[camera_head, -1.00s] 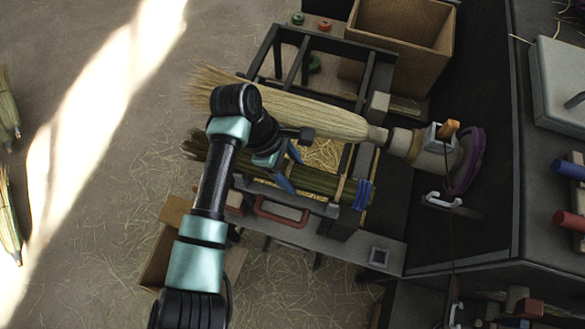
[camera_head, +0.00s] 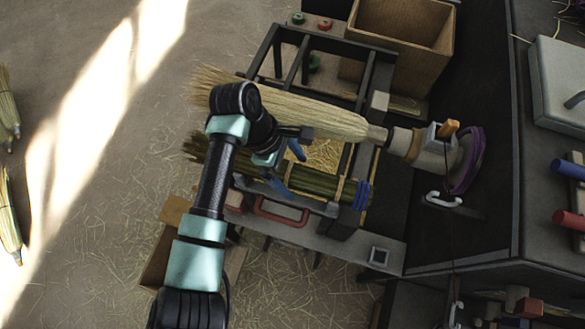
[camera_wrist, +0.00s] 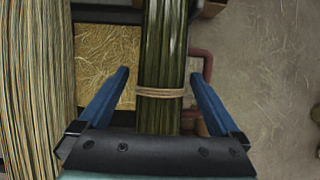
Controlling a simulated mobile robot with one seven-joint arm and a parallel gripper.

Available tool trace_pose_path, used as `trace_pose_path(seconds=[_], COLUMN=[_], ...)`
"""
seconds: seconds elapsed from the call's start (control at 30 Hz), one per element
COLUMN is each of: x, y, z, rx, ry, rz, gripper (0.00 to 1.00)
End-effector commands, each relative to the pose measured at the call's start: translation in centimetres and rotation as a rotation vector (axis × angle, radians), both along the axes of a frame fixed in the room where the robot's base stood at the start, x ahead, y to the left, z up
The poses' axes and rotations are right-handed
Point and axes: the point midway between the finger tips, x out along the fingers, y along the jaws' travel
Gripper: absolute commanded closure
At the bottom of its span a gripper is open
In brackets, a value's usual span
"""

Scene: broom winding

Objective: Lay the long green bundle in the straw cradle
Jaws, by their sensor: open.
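The long green bundle (camera_head: 318,182) lies across the wooden rack, with blue bands at its right end. It also shows in the wrist view (camera_wrist: 163,45), tied with a tan cord. My gripper (camera_head: 290,170) is open above the bundle. In the wrist view its two blue fingers (camera_wrist: 160,76) stand apart on either side of the bundle, with gaps on both sides; their height relative to it is unclear. The straw-filled cradle (camera_head: 325,155) shows beside the bundle, and its straw bed (camera_wrist: 105,55) lies left of the bundle in the wrist view. My arm hides part of the bundle.
A large pale straw broom (camera_head: 320,117) lies parallel behind the bundle, its right end at a clamp-like fitting (camera_head: 430,145). A red handle (camera_head: 282,213) is at the rack's front. An open brown box (camera_head: 405,25) stands behind. Open floor lies to the left.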

Motion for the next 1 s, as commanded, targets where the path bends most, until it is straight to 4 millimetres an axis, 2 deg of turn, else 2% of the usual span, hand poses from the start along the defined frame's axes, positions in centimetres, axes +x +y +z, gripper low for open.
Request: trace_pose_path(seconds=[0.17, 0.4, 0.6, 0.8, 1.0], x=[0.4, 1.1, 1.4, 1.6, 1.6], y=[1.0, 3.1, 4.3, 4.8, 4.8], z=[1.9, 6.8, 10.1, 11.6, 11.8], rx=[0.003, 0.006, 0.003, 0.002, 0.0], ry=[-0.006, -0.007, -0.003, -0.001, 0.0], rz=[0.002, 0.0, 0.0, 0.0, -0.001], gripper=[0.01, 0.01, 0.01, 0.01, 0.01])
